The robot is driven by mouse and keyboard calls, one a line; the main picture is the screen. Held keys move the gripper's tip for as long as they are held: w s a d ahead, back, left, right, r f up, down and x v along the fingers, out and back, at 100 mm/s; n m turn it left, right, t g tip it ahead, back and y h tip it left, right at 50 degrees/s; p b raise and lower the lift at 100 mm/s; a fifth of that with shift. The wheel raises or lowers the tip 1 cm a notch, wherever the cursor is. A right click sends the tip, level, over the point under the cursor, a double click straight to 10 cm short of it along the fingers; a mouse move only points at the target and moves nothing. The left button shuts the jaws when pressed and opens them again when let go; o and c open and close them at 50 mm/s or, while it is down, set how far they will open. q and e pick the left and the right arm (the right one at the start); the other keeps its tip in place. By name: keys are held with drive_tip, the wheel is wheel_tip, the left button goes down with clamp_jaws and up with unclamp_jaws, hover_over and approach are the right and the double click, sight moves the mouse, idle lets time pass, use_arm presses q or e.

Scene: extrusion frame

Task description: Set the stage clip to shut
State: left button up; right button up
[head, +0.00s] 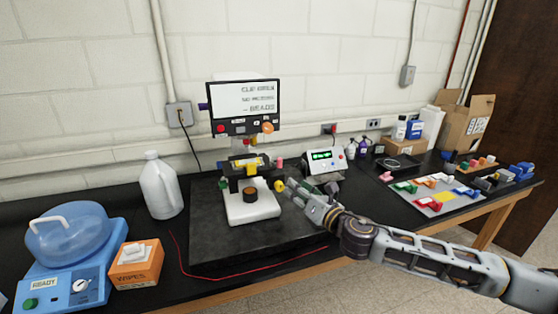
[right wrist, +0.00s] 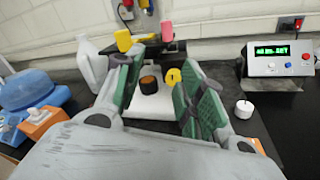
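The microscope (head: 250,206) stands on a dark mat with a white base, a dark stage and a screen above. The screen (head: 244,98) carries blurred text that seems to begin with "CLIP". On the stage are a yellow piece (head: 252,163) (right wrist: 123,40) and a pink upright piece (head: 279,162) (right wrist: 166,32); I cannot tell which is the stage clip. A yellow knob (head: 279,185) (right wrist: 173,76) sits low on the right side. My right gripper (head: 296,188) (right wrist: 160,85) is open and empty, just right of the microscope, its green-padded fingers pointing at it. My left gripper is not in view.
A green-display box (head: 325,160) stands right of the microscope. A white jug (head: 161,186), a blue lidded machine (head: 69,250) and an orange wipes box (head: 136,265) are at left. A red wire (head: 250,267) crosses the mat's front. Coloured parts (head: 436,192) lie at right.

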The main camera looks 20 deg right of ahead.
drive_tip(key=d+r+n, duration=0.1)
drive_tip(key=n, duration=0.1)
drive_tip(key=d+r+n+y, duration=0.1)
drive_tip(key=n, duration=0.1)
drive_tip(key=r+n, duration=0.1)
drive_tip(key=n, duration=0.1)
drive_tip(key=shift+w+d+r, duration=0.3)
drive_tip(key=shift+d, duration=0.1)
drive_tip(key=shift+w, duration=0.15)
drive_tip(key=p, duration=0.3)
approach(281, 161)
drive_tip(key=shift+w, duration=1.5)
drive_tip(key=shift+a+p+x, duration=0.2)
drive_tip(key=shift+p+x, duration=0.25)
drive_tip(key=shift+x, duration=1.6)
drive_tip(key=shift+a+p+x, duration=0.2)
drive_tip(key=shift+p+x, duration=0.25)
drive_tip(key=shift+x, duration=1.65)
drive_tip(key=shift+s, duration=0.15)
clamp_jaws()
